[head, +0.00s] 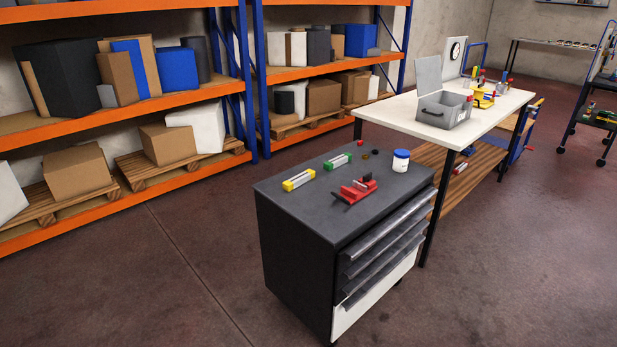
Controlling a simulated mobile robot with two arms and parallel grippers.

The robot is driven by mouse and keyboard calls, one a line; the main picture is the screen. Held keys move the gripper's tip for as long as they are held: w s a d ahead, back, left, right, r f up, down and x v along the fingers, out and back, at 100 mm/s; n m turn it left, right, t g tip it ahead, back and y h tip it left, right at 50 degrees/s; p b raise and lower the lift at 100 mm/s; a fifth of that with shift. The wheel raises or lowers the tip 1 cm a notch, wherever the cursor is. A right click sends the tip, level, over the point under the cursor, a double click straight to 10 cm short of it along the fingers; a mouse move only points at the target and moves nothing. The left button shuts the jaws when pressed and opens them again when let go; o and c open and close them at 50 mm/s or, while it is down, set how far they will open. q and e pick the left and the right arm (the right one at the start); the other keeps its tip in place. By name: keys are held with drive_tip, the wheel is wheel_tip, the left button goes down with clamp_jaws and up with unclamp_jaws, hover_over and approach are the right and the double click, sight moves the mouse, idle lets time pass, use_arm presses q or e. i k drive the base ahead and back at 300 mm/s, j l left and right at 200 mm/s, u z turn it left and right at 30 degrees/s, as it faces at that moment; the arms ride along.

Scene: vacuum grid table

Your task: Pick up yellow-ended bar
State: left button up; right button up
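The yellow-ended bar (299,180) lies on the dark top of the drawer cabinet (300,209), near its left side. It has a pale grey middle and a yellow block at each end. A similar green-ended bar (338,161) lies behind it and to the right. Neither of my grippers shows in the head view, and nothing touches the yellow-ended bar.
A red tool (355,191) and a white jar with a blue lid (401,160) stand on the cabinet, with small dark and red pieces behind. A white workbench (399,113) with a grey open box (444,110) is behind right. Shelving (120,110) lines the left. Floor (180,270) in front-left is clear.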

sight(299, 180)
drive_tip(key=i+j+z, duration=0.1)
drive_tip(key=z, duration=0.65)
drive_tip(key=i+j+z, duration=0.2)
drive_tip(key=j+z, duration=0.15)
drive_tip(key=j, duration=0.15)
drive_tip(key=i+j+z, duration=0.15)
drive_tip(key=j+z, duration=0.25)
drive_tip(key=j, duration=0.2)
drive_tip(key=j+z, duration=0.35)
drive_tip(key=j, duration=0.2)
